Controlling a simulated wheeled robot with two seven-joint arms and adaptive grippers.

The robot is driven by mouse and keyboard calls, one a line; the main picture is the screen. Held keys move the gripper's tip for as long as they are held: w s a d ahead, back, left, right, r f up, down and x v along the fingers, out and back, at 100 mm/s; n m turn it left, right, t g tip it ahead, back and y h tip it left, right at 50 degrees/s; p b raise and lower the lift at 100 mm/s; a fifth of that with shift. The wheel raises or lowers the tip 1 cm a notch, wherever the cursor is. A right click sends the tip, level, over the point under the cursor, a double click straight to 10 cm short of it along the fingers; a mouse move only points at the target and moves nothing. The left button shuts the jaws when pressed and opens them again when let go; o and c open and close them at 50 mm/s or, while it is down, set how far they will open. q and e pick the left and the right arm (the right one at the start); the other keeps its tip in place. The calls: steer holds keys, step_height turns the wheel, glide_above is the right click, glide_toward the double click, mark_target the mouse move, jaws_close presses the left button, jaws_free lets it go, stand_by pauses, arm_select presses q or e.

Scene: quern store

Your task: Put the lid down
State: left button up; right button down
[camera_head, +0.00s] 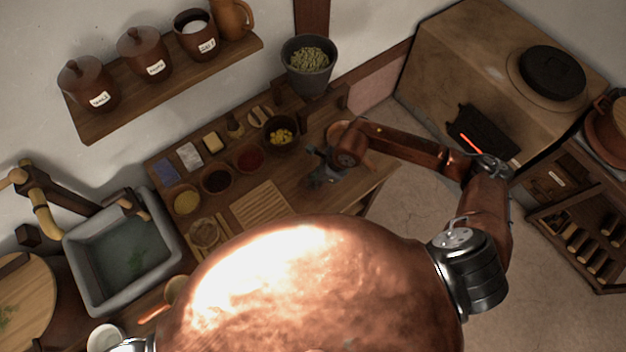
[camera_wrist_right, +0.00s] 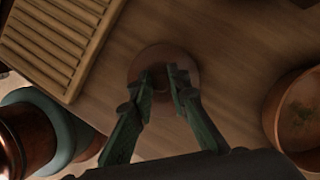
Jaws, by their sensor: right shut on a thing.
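The lid (camera_wrist_right: 136,66) is a round brown disc in the right wrist view, over the wooden counter (camera_wrist_right: 225,60). My right gripper (camera_wrist_right: 163,82) is shut on the knob at its middle. The frames do not clearly show whether the lid touches the counter or is just above it. In the head view my right gripper (camera_head: 322,178) points down at the counter, right of the slatted board, and hides the lid. My left gripper is not seen.
The slatted board (camera_head: 262,205) and a wooden bowl (camera_wrist_right: 302,118) flank the lid. Several spice bowls, including a yellow-filled one (camera_head: 280,132), stand behind. A shelf (camera_head: 175,90) holds two lidded jars and an open one (camera_head: 196,38) with white contents.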

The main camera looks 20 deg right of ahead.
steer(key=shift+f, duration=0.2)
steer(key=c, duration=1.8)
jaws_free()
steer(key=shift+c, duration=0.2)
steer(key=v, duration=1.2)
steer(key=shift+r, duration=0.2)
steer(key=shift+s+a, duration=0.1)
